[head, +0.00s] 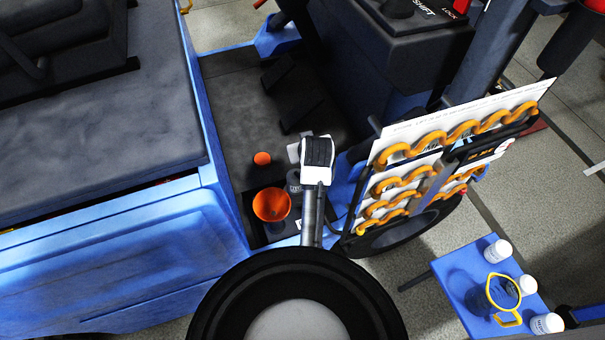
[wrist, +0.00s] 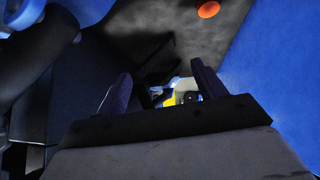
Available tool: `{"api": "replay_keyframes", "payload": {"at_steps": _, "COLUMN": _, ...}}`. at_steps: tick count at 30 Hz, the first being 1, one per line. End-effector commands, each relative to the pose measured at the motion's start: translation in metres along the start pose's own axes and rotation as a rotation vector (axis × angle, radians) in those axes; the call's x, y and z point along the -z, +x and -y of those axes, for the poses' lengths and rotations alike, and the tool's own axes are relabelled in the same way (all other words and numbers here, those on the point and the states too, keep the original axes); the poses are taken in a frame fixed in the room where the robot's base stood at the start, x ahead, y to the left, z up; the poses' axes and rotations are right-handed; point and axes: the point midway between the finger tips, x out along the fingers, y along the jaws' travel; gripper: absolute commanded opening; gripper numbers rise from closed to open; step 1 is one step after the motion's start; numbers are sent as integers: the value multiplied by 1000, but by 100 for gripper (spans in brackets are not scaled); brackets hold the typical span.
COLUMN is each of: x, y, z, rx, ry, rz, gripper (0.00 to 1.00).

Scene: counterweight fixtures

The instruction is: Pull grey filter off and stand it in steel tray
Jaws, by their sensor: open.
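My gripper (wrist: 160,76) is open, with its two dark fingers apart in the wrist view. Between and beyond the fingers is a small yellow and white object (wrist: 182,95), partly hidden by my gripper; I cannot tell what it is. In the head view my arm reaches over the dark footwell of a blue vehicle, and the fingertips are hidden. A dark grey, can-like object (head: 293,182) is partly hidden beside the arm; I cannot tell whether it is the grey filter. I cannot make out a steel tray in either view.
An orange funnel (head: 271,204) and an orange ball (head: 262,158) are in the footwell, left of my arm. A white panel (head: 470,115) with orange wavy pieces stands to the right. A blue table (head: 462,262) at lower right bears white bottles and a yellow-rimmed jug (head: 503,293).

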Motion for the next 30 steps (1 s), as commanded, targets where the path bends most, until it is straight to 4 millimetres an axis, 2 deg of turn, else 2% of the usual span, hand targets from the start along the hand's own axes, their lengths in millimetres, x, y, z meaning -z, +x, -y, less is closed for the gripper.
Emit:
{"api": "replay_keyframes", "payload": {"at_steps": 1, "x": -27, "y": 12, "z": 5, "rx": 33, "ry": 0, "rz": 63, "gripper": 70}}
{"api": "replay_keyframes", "payload": {"at_steps": 3, "x": -53, "y": 22, "z": 15, "rx": 77, "ry": -8, "rz": 123, "gripper": 70}}
{"api": "replay_keyframes", "payload": {"at_steps": 6, "x": -76, "y": 30, "z": 26, "rx": 123, "ry": -18, "rz": 176, "gripper": 70}}
{"api": "replay_keyframes", "payload": {"at_steps": 8, "x": -84, "y": 34, "z": 31, "rx": 140, "ry": -21, "rz": 193, "gripper": 70}}
{"api": "replay_keyframes", "payload": {"at_steps": 14, "x": -92, "y": 47, "z": 35, "rx": 149, "ry": -26, "rz": 201, "gripper": 70}}
{"api": "replay_keyframes", "payload": {"at_steps": 24, "x": -102, "y": 93, "z": 41, "rx": 146, "ry": -26, "rz": 200, "gripper": 70}}
{"api": "replay_keyframes", "payload": {"at_steps": 30, "x": -104, "y": 114, "z": 44, "rx": 147, "ry": -25, "rz": 200, "gripper": 70}}
